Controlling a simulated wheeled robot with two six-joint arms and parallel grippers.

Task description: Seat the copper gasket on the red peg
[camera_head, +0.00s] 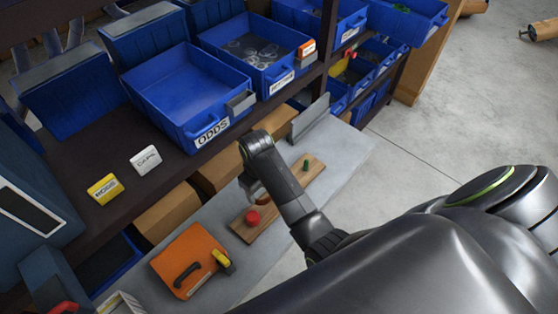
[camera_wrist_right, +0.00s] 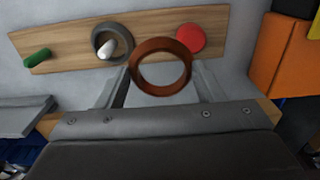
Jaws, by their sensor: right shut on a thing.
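A wooden board (camera_head: 316,167) lies on the grey bench and carries a red peg (camera_head: 252,217) and a green peg (camera_head: 306,164). In the right wrist view the board (camera_wrist_right: 75,35) also bears a white peg (camera_wrist_right: 106,50) with a grey ring (camera_wrist_right: 124,38) around it, between the green peg (camera_wrist_right: 37,57) and the red peg (camera_wrist_right: 190,38). My right gripper (camera_wrist_right: 160,80) is shut on the copper gasket (camera_wrist_right: 161,84), a brown ring. My left gripper is not seen.
An orange case (camera_head: 185,250) with a black handle and a yellow part lies left of the board. Blue bins, one labelled ODDS (camera_head: 185,90), stand on the dark shelf behind. A grey upright plate (camera_head: 310,118) stands past the board's far end.

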